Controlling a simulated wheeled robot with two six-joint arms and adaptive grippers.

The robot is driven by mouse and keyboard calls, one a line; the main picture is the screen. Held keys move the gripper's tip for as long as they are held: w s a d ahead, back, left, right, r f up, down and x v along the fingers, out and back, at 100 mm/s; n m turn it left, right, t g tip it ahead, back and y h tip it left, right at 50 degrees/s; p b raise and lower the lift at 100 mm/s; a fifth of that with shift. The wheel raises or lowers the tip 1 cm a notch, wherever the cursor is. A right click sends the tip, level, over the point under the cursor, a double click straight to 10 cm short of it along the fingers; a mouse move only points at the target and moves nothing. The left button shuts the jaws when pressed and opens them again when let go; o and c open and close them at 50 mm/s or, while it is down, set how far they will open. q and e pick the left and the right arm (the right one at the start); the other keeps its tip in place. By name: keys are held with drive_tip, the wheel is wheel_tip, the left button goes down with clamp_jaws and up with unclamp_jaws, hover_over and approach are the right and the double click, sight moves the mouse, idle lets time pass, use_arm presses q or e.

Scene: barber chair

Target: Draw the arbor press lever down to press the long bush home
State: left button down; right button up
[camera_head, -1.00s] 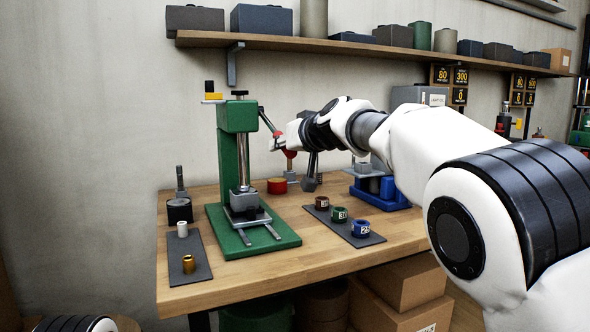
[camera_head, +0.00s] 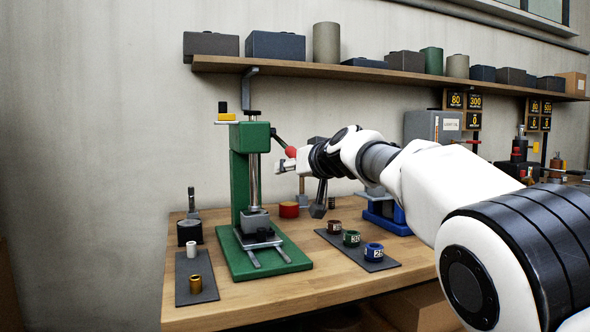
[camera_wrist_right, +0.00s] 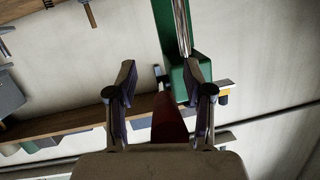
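The green arbor press (camera_head: 239,190) stands on the bench, with its steel ram (camera_head: 254,185) upright above a grey block. Its lever (camera_head: 279,138) slopes down to the right to a red knob (camera_head: 291,152). My right gripper (camera_head: 283,167) is at the knob. In the right wrist view the gripper's (camera_wrist_right: 162,95) fingers are apart on either side of the red knob (camera_wrist_right: 168,120), with gaps visible. A white bush (camera_head: 192,249) and a brass bush (camera_head: 195,284) stand on the left dark mat (camera_head: 208,270). I cannot tell which bush is the long one or whether one is under the ram. My left gripper is out of view.
A dark mat (camera_head: 345,247) right of the press holds brown, green and blue rings. A red pot (camera_head: 289,209) and a blue-based device (camera_head: 388,218) stand behind. A shelf (camera_head: 330,69) with boxes runs above. The bench front (camera_head: 300,287) is clear.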

drive_tip(key=v, duration=1.2)
drive_tip(key=shift+d, duration=0.1)
